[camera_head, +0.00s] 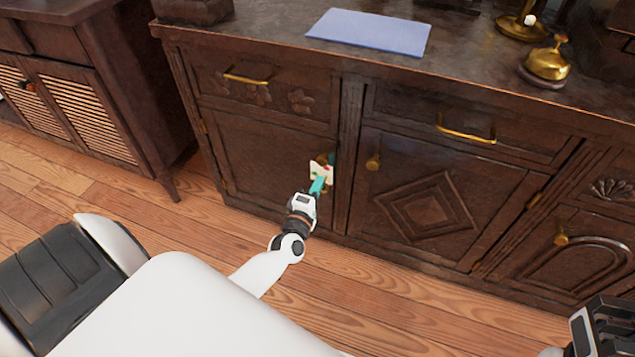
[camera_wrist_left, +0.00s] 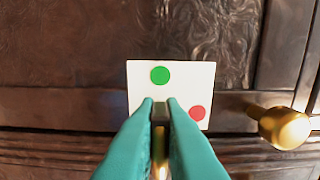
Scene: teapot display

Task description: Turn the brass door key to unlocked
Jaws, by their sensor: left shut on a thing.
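A white plate (camera_head: 321,171) with coloured dots is on the left cabinet door. In the left wrist view, the plate (camera_wrist_left: 138,78) shows a green dot (camera_wrist_left: 160,75) and a red dot (camera_wrist_left: 197,113). My left gripper (camera_head: 317,187), with teal fingers, is in front of the plate. In the left wrist view, its fingers (camera_wrist_left: 160,107) are shut on the brass key (camera_wrist_left: 160,114). The fingers hide most of the key, so its exact turn angle is unclear. My right gripper (camera_head: 604,330) is partly cut off at the lower right corner, and its jaws are unclear.
A brass knob (camera_wrist_left: 284,127) is beside the plate and also shows in the head view (camera_head: 373,162). Brass drawer handles (camera_head: 466,132) stick out above. A blue sheet (camera_head: 370,32) and a brass bell (camera_head: 548,62) are on the sideboard top. The wooden floor (camera_head: 365,300) in front is clear.

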